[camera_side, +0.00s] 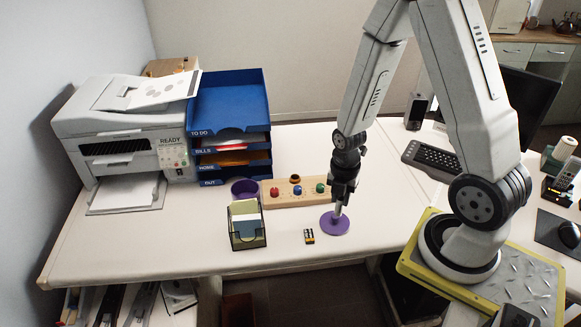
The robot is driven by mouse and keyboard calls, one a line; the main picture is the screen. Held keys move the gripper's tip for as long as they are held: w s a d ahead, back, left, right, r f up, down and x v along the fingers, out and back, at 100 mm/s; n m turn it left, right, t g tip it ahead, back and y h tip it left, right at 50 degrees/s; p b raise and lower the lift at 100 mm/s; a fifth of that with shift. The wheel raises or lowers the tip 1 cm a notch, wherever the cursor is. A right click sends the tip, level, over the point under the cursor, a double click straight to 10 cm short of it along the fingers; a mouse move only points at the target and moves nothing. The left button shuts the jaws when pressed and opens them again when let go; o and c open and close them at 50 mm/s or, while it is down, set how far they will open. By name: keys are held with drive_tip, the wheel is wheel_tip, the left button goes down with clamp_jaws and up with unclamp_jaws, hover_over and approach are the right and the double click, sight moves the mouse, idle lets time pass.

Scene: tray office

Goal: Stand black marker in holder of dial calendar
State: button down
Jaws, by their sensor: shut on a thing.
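My gripper (342,190) points down near the front edge of the table, right of the wooden board. It is shut on a small pale upright piece (338,208) just above or on a purple disc (335,223). I cannot tell whether this piece belongs to the disc. The wooden board (311,203) carries red, blue and green knobs and a dark-rimmed round opening (295,179) at its back; it looks like the dial calendar. I cannot make out the black marker; the gripper may hide it.
A dark mesh holder (248,241) with papers, a purple cup (245,188) and blue stacked trays (229,130) stand left of the board. A small battery-like item (309,236) lies near the front edge. A keyboard (438,160) is at right. The front left table is clear.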

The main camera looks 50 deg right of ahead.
drive_tip(key=w+d+f, duration=0.2)
drive_tip(key=w+d, duration=0.4)
drive_tip(key=w, duration=0.5)
drive_tip(key=w+d+f, duration=0.1)
drive_tip(key=w+d, duration=0.6)
drive_tip(key=w, duration=0.5)
drive_tip(key=shift+f, duration=0.35)
drive_tip(key=shift+f, duration=0.15)
drive_tip(key=shift+f, duration=1.75)
drive_tip(key=shift+f, duration=1.6)
idle(1.8)
